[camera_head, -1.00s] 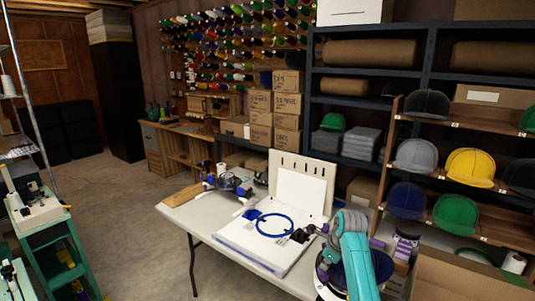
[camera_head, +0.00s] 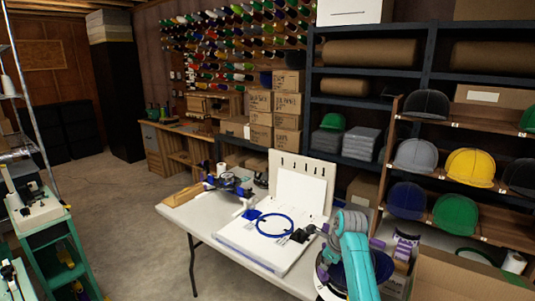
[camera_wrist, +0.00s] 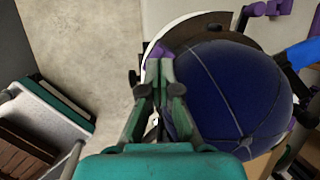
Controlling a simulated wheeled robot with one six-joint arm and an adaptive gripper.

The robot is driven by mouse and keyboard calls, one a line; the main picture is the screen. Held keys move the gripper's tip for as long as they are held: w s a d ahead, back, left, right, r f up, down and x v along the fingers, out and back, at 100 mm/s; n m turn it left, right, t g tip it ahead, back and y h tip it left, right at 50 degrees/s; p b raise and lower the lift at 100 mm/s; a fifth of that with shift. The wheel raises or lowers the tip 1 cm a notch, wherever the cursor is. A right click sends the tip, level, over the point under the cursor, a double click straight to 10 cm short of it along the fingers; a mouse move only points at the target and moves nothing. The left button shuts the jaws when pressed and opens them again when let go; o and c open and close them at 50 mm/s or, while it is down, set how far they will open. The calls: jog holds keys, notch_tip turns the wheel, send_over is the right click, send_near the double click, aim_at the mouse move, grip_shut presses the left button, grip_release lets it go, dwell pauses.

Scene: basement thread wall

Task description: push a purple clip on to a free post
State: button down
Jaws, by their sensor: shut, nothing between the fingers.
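My gripper (camera_wrist: 160,92) is shut and empty in the wrist view, its two teal fingers together beside a dark blue cap (camera_wrist: 232,92). A small purple piece (camera_wrist: 156,50) shows just past the fingertips at the cap's pale rim. More purple parts, perhaps clips, show at the upper right (camera_wrist: 262,12) and right edge (camera_wrist: 315,28). In the head view, purple parts (camera_head: 405,246) show right of my arm. My fingertips are hard to make out there, and I cannot tell which post is free.
The white table (camera_head: 188,222) holds a white board with a blue ring (camera_head: 275,224) and an upright slotted panel (camera_head: 318,165). A cap shelf (camera_head: 390,180) and an open cardboard box (camera_head: 455,275) stand at the right. Open floor (camera_head: 110,225) lies left of the table.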

jog(key=shift+f, duration=0.45)
dwell(0.3)
jog(key=shift+r, duration=0.15)
jog(key=shift+s+a+r, duration=0.1)
jog(key=shift+s+r, duration=0.05)
jog(key=shift+r, duration=0.95)
jog(key=shift+s+a+r, duration=0.1)
jog(key=shift+s+r, duration=0.05)
jog(key=shift+r, duration=0.95)
jog(key=shift+s+a+r, duration=0.1)
jog(key=shift+s+r, duration=0.05)
jog(key=shift+r, duration=0.95)
